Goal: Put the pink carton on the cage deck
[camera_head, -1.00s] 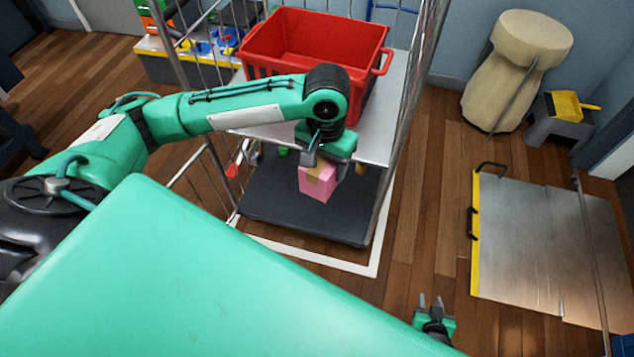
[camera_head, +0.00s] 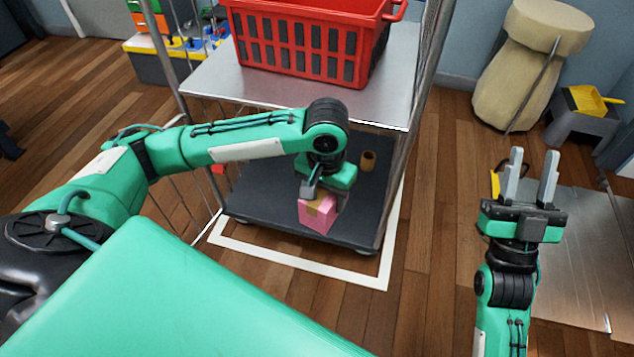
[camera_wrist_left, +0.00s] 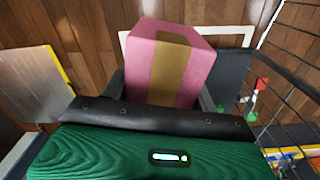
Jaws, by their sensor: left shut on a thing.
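The pink carton (camera_head: 316,216) with a tan tape strip is held in my left gripper (camera_head: 322,196). In the left wrist view the carton (camera_wrist_left: 190,62) fills the space between the fingers. In the head view it shows over the front part of the dark cage deck (camera_head: 268,206); I cannot tell whether it touches the deck. The deck lies low in the wire cage, under a grey shelf. My right gripper (camera_head: 531,178) is open and empty, over the floor right of the cage.
A red basket (camera_head: 300,48) stands on the grey shelf (camera_head: 215,92). Cage posts flank the deck. A white floor frame (camera_head: 300,262) surrounds the cage. A metal plate (camera_head: 575,240) lies at right.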

